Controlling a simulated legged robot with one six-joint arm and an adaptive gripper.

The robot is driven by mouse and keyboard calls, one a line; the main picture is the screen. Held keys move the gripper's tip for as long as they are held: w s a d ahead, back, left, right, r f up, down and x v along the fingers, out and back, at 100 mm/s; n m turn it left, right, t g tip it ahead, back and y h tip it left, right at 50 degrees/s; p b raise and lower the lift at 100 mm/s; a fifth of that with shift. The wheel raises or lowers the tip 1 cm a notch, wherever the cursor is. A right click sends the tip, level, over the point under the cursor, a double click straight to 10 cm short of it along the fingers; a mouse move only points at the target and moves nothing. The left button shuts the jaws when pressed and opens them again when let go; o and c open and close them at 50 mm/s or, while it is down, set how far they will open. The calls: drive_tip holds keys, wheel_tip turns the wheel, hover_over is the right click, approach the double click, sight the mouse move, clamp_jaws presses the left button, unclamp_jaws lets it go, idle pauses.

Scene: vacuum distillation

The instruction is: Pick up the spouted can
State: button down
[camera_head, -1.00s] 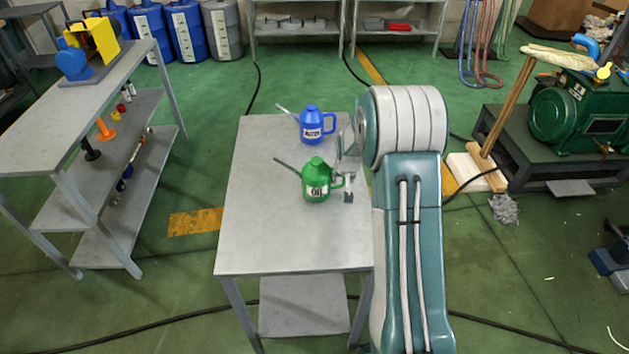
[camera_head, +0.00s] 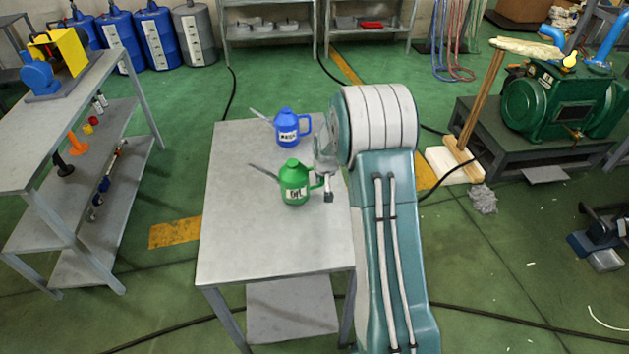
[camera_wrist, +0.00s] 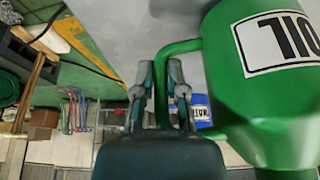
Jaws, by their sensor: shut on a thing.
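A green spouted can (camera_head: 294,184) marked OIL stands upright on the grey table (camera_head: 245,235), its spout pointing up and left. A blue spouted can (camera_head: 288,128) stands behind it. My gripper (camera_head: 327,188) is at the right side of the green can. In the wrist view, the green can (camera_wrist: 262,105) fills the right side, upside down. My gripper (camera_wrist: 160,82) has its two fingers on either side of the green handle and is shut on it. The blue can (camera_wrist: 201,103) is partly hidden behind. I cannot tell whether the green can is clear of the tabletop.
A shelf table (camera_head: 60,130) with a yellow and blue device stands at the left. Blue drums (camera_head: 155,38) and metal shelves (camera_head: 265,35) stand at the back. A green pump (camera_head: 560,105) and a broom (camera_head: 480,105) are at the right. The table's front left is clear.

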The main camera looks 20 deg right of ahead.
drive_tip(key=s+a+r, duration=0.1)
drive_tip(key=s+r, duration=1.1)
drive_tip(key=s, duration=0.2)
drive_tip(key=shift+a+r, duration=0.15)
drive_tip(key=shift+r, duration=0.05)
idle(0.4)
